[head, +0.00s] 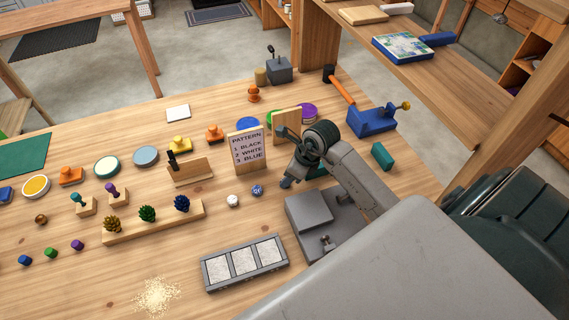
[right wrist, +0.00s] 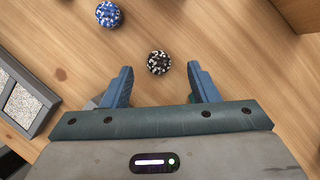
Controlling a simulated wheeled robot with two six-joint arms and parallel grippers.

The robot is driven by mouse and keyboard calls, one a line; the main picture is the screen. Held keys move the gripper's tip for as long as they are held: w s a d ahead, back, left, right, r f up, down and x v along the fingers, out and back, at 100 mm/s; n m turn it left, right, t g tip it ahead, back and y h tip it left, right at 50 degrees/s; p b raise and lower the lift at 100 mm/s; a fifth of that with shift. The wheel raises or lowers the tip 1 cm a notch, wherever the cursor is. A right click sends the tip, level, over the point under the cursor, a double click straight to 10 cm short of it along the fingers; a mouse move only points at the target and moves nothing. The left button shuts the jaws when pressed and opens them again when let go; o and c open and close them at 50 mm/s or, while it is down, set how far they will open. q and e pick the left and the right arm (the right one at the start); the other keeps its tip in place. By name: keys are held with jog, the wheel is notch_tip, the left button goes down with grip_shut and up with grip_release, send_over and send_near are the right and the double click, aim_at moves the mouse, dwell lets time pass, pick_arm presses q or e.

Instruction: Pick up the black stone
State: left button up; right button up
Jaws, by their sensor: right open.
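The black stone (right wrist: 159,62), a small round speckled black-and-white piece, lies on the wooden table in the right wrist view. My right gripper (right wrist: 160,72) is open, with one blue finger on each side of the stone and a gap on both sides. The stone is at the level of the fingertips. In the head view my right gripper (head: 289,181) points down at the table and the black stone is not visible there. A blue speckled stone (head: 257,190) lies left of the gripper, also in the right wrist view (right wrist: 108,14). My left gripper is out of view.
A white stone (head: 233,200) lies beside the blue one. A grey tray with three pale pads (head: 205,280) is in front. A sign (head: 247,150) reads "PATTERN 1 BLACK 2 WHITE 3 BLUE". A grey box (head: 308,212) stands beside my right arm.

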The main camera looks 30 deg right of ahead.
jog(key=x, duration=0.1)
jog(key=b+x, duration=0.1)
jog(key=x, duration=0.1)
jog(key=shift+s+f, duration=0.1)
jog(key=shift+s, duration=0.1)
jog(key=shift+w+f+b, duration=0.15)
jog(key=shift+f+b, duration=0.1)
jog(key=shift+b, duration=0.15)
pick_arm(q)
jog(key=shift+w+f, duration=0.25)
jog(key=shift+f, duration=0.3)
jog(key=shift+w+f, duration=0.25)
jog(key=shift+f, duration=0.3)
pick_arm(e)
jog(key=shift+w+a, duration=0.1)
jog(key=shift+c, duration=0.6)
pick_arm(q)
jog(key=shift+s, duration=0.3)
pick_arm(e)
jog(key=c, duration=0.9)
jog(key=shift+r, duration=0.1)
